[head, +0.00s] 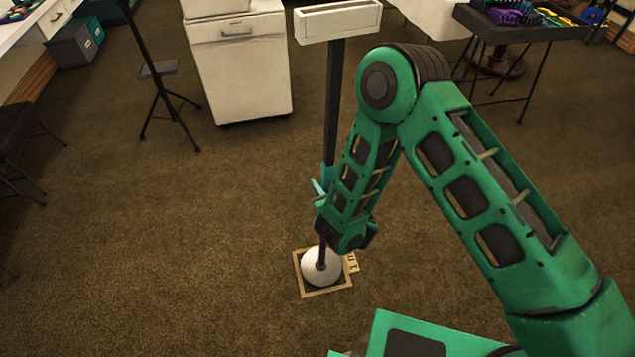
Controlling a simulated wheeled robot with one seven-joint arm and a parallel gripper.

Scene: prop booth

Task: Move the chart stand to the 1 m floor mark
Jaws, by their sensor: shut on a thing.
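The chart stand (334,95) is upright, with a dark pole, a cream tray-like top (337,22) and a round white base (321,267). Its base is inside the square tan outline of the 1 m floor mark (324,292), whose label (351,262) shows at the right side. The base appears to rest on the carpet. My gripper (322,190) is shut on the pole, low on the stand; the forearm hides much of the gripper and part of the pole.
A white cabinet (240,65) stands behind to the left, with a black tripod stand (160,70) beside it. A dark tray table (520,30) is at the back right. A dark folding chair (15,130) is at the left edge. Carpet around the mark is clear.

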